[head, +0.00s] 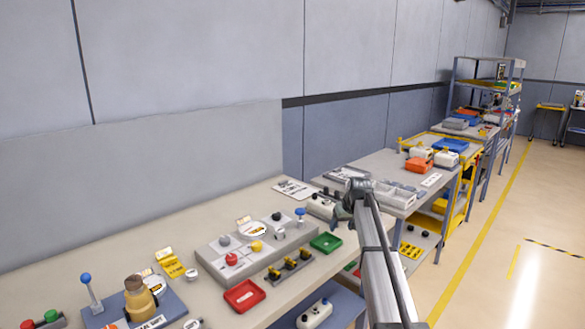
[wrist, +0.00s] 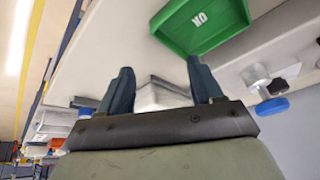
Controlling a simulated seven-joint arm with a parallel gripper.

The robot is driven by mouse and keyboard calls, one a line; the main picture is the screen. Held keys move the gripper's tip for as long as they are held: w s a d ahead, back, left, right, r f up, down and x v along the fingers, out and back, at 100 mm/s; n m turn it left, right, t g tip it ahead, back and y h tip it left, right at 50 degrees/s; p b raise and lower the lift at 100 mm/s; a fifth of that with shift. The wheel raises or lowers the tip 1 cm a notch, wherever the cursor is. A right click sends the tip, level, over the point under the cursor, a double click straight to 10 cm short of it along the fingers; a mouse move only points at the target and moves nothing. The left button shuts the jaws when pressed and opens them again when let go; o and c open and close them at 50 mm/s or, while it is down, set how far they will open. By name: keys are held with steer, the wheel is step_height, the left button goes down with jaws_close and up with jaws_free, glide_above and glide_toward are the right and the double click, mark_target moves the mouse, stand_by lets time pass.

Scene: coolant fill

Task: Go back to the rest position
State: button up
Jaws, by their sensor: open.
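My gripper (head: 343,208) is above the right end of the near bench, close to a white box (head: 320,208). My arm reaches up to it from the lower right of the head view. In the wrist view my gripper (wrist: 160,85) shows two dark fingers set apart. A pale, box-like thing (wrist: 163,95) shows beyond the gap between them; I cannot tell how far off it is. No held object is visible. The fingertips are too small to make out in the head view.
A green tray (head: 326,242) lies near the bench's front edge; it also shows in the wrist view (wrist: 200,28). A red tray (head: 244,295), a blue-topped knob (head: 300,212) and a grey panel with buttons (head: 236,258) stand nearby. The aisle floor (head: 500,250) at right is clear.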

steer(key=s+d+f+m+t+h, duration=0.1)
steer(key=d+f+m, duration=0.3)
steer(key=d, duration=0.5)
steer(key=d+f+m+t, duration=0.1)
steer(key=d+f+m, duration=0.3)
steer(key=d, duration=0.6)
steer(key=s+a+f+n+g, duration=0.15)
steer(key=s+a+f, duration=0.35)
steer(key=s+f, duration=0.5)
steer(key=s+a+f+n+g, duration=0.1)
steer(key=s+a+f+g, duration=0.25)
steer(key=s+f, duration=0.75)
steer(key=s+a+f+n+g, duration=0.1)
steer(key=s+a+f, duration=0.5)
steer(key=f, duration=0.7)
steer(key=s+a+f+g, duration=0.2)
steer(key=s+f, duration=0.1)
steer(key=s, duration=1.1)
steer(key=s+a+f+n+g, duration=0.1)
steer(key=s+f, duration=0.3)
steer(key=s, duration=1)
steer(key=s+a+f+n+g, duration=0.1)
steer(key=s+a+f+g, duration=0.1)
steer(key=s, duration=1.2)
steer(key=shift+s+a+f+g+h, duration=0.35)
steer(key=shift+f+g, duration=0.4)
steer(key=shift+g, duration=0.35)
steer(key=shift+w, duration=0.15)
